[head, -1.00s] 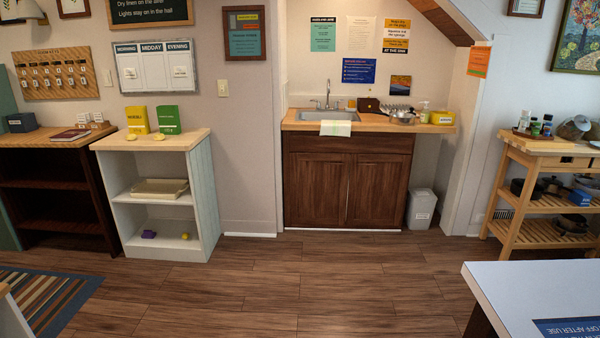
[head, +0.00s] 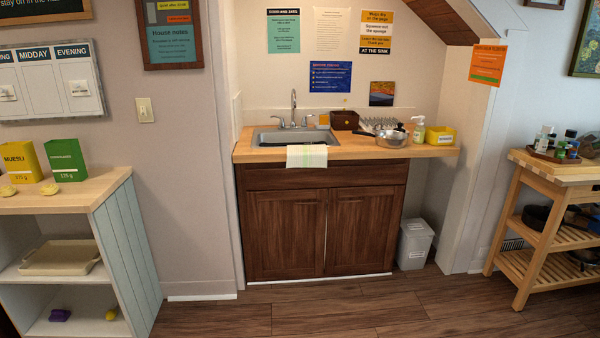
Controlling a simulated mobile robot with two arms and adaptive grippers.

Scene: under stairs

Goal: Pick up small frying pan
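A silver metal pan (head: 392,139) sits on the wooden sink counter (head: 350,153), right of the sink. A handle seems to point left from it. Dark cookware, perhaps pans (head: 537,217), sits on the middle shelf of the wooden cart at the right, with more dark pieces on the shelf below. I cannot tell for sure which of these is the small frying pan. Neither of my grippers is in view.
A sink (head: 288,136) with a hanging towel (head: 307,156) is left of the pan. A yellow box (head: 439,135), soap bottle (head: 418,130) and dish rack stand near it. A bin (head: 414,245) is beside the cabinet. The wooden floor (head: 340,310) ahead is clear.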

